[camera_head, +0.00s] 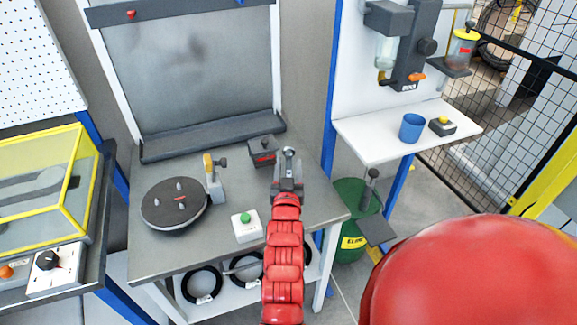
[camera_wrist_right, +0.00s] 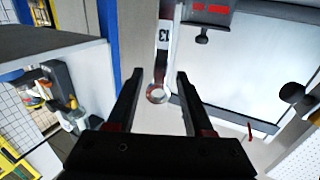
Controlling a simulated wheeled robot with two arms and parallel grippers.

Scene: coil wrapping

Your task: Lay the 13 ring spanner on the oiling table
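The 13 ring spanner shows in the right wrist view as a metal ring end (camera_wrist_right: 156,94) with a shank running away to a dark part marked 13. The ring lies between the fingers of my right gripper (camera_wrist_right: 159,76), with a visible gap on each side. That gripper (camera_head: 288,184) is open above the right part of the grey bench in the head view. A small grey metal end (camera_head: 289,153) shows just beyond it, probably the spanner. The white table (camera_head: 395,145) under the oil dispenser, at the right, appears to be the oiling table. My left gripper is out of view.
The grey bench (camera_head: 170,246) carries a dark turntable (camera_head: 174,205), a green-button box (camera_head: 246,226) and a dark box (camera_head: 262,152). A green bin (camera_head: 350,200) stands between.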

